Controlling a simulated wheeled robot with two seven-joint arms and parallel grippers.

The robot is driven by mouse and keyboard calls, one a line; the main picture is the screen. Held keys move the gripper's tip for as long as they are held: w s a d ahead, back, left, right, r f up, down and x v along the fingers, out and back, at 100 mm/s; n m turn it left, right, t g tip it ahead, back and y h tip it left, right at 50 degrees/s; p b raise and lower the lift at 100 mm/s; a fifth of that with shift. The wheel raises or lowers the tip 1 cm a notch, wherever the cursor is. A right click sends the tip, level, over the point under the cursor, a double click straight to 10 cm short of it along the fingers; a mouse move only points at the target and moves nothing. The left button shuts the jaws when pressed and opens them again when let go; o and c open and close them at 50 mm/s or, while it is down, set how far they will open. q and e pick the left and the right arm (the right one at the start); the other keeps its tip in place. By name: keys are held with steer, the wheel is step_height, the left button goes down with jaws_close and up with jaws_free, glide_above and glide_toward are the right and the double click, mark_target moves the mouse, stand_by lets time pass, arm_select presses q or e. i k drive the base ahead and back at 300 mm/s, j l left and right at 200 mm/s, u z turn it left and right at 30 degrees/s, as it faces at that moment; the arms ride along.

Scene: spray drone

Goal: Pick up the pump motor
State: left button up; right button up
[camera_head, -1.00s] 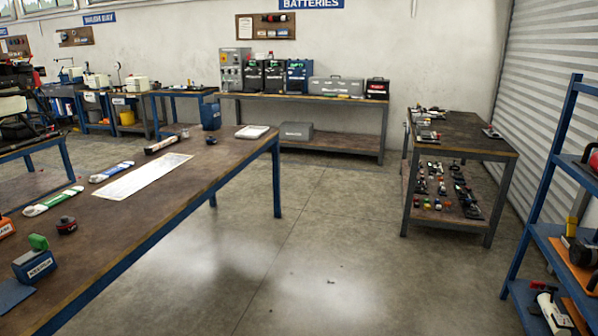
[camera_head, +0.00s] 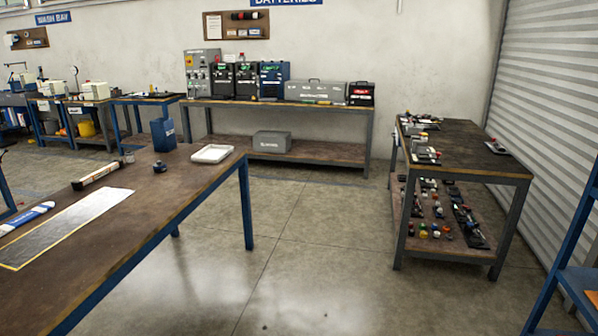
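I cannot pick out the pump motor for certain in the head view. Several small dark and coloured parts lie on the lower shelf of the right bench (camera_head: 480,167), and more small dark parts lie along its top; they are too small to tell apart. A small dark round part (camera_head: 159,166) sits on the long table (camera_head: 150,215) at the left. Neither of my grippers is in view.
A back bench (camera_head: 285,104) along the wall carries chargers and a grey case (camera_head: 318,91). A blue shelf rack (camera_head: 580,278) stands at the right edge. The concrete floor (camera_head: 300,270) between the long table and the right bench is open.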

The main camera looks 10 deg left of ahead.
mark_target(159, 167)
steer(key=i+l, duration=0.15)
steer(key=i, duration=1.3)
steer(key=i+j+u, duration=0.15)
steer(key=i+u, duration=0.25)
steer(key=i, duration=0.3)
steer(key=i+u, duration=0.4)
steer(key=i, duration=0.3)
